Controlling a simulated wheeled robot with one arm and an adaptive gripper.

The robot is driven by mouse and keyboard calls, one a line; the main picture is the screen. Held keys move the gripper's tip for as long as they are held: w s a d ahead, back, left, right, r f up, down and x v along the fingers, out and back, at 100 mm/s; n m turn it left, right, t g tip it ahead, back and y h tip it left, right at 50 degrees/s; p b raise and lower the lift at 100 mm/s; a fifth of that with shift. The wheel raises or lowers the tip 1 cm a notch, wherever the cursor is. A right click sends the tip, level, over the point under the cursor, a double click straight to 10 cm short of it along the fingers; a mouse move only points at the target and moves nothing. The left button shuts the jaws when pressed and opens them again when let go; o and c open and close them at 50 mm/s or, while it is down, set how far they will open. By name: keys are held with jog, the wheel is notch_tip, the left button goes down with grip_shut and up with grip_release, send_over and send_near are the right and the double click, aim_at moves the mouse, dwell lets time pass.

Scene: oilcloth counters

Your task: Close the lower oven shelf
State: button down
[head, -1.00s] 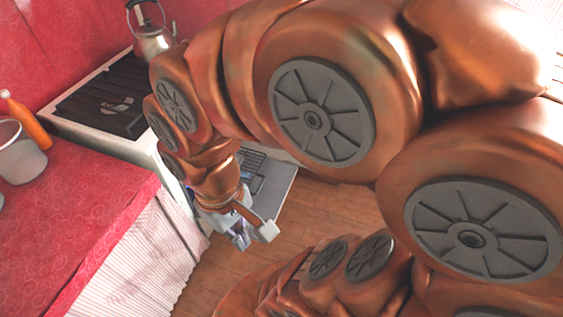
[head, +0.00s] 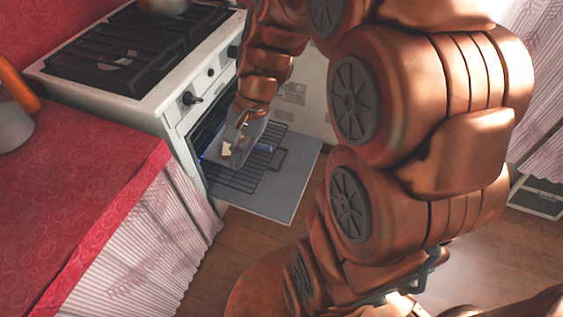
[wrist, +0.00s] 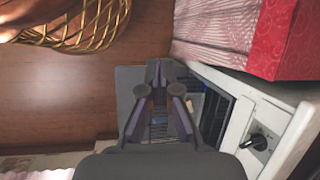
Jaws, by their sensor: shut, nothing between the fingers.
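The oven (head: 165,110) is a white stove with its door (head: 270,200) folded down flat. A dark wire shelf (head: 262,165) sticks out of the oven cavity above the open door. I cannot tell whether another shelf sits inside. My gripper (head: 232,150) is over the inner part of the shelf, near the oven opening. It hides part of the shelf, and contact cannot be told. In the wrist view my gripper (wrist: 158,85) points toward the door and shelf, its fingers shut with nothing held. The oven front and a knob (wrist: 258,140) show at the right.
A red-covered counter (head: 80,200) with a striped curtain (head: 165,240) stands left of the oven. A pot (head: 12,125) and an orange bottle (head: 18,85) stand on it. A kettle (head: 165,5) is on the hob. Wooden floor (head: 250,235) lies before the door.

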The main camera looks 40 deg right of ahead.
jog(key=w+d+f+m+t+y+b, duration=0.1)
jog(key=w+d+f+m+t+b, duration=0.1)
jog(key=w+d+f+m+b, duration=0.55)
jog(key=w+d+f+m+t+b, duration=0.35)
jog(key=d+f+m+b, duration=0.3)
jog(key=d+f, duration=0.6)
jog(key=w+d+f+m+t+b, duration=0.3)
jog(key=w+d+f+m+b, duration=0.4)
jog(key=d+f, duration=0.6)
jog(key=shift+n+g+h, duration=0.25)
jog(key=shift+n+h, duration=0.15)
jog(key=shift+n, duration=0.3)
jog(key=w+a+f+b, duration=0.1)
jog(key=f, duration=0.1)
jog(key=w+a+f+b, duration=0.1)
jog(key=a+f+b, duration=0.1)
jog(key=f, duration=0.1)
jog(key=w+a+f+b, duration=0.1)
jog(key=f, duration=0.1)
jog(key=shift+w+a+f, duration=0.15)
jog(key=shift+a+f, duration=0.25)
jog(key=shift+w+r, duration=0.1)
